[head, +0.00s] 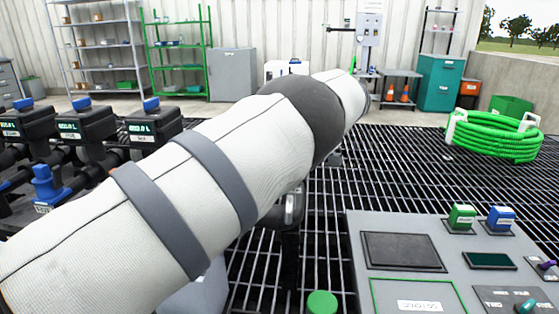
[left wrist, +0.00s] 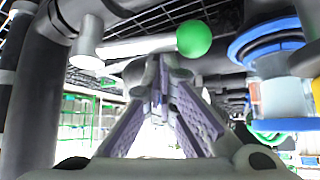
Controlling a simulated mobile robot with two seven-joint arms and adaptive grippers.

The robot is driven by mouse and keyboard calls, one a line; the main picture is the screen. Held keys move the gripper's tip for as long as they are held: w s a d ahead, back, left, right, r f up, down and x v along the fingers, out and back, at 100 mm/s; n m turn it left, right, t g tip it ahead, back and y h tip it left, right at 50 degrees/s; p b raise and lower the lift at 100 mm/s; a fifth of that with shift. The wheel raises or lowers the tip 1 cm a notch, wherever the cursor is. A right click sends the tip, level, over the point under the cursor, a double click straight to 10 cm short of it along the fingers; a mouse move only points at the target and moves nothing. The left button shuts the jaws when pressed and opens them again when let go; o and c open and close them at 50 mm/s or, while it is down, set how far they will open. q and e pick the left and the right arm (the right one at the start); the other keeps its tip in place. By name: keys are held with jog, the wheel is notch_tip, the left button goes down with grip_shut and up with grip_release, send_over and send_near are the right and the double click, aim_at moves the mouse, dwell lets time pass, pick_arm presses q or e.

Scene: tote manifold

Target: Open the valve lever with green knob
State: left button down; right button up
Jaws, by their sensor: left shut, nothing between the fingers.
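In the left wrist view, a round green knob (left wrist: 194,39) sits on the right end of a pale lever (left wrist: 140,47). The lever runs roughly across the picture from a light-coloured fitting at the left. My left gripper (left wrist: 160,68) is shut and empty. Its fingertips appear just below the lever, left of the knob; whether they touch it I cannot tell. In the head view, my sleeved left arm crosses the middle and the gripper cannot be made out. A round green top (head: 322,303) shows at the bottom edge; I cannot tell if it is the same knob. My right gripper is not in view.
A dark pipe (left wrist: 30,90) stands left in the wrist view, and a blue-rimmed clear cylinder (left wrist: 278,75) is close at right. The head view shows a grey control panel (head: 405,222) at right, black valve units (head: 82,125) at left, and a coiled green hose (head: 495,137) on the grating.

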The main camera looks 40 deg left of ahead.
pick_arm(q)
jog(key=shift+w+d, duration=0.2)
jog(key=shift+d, duration=0.55)
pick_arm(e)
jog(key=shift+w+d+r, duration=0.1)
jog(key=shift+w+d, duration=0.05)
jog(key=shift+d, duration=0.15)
pick_arm(q)
jog(key=shift+d, duration=0.1)
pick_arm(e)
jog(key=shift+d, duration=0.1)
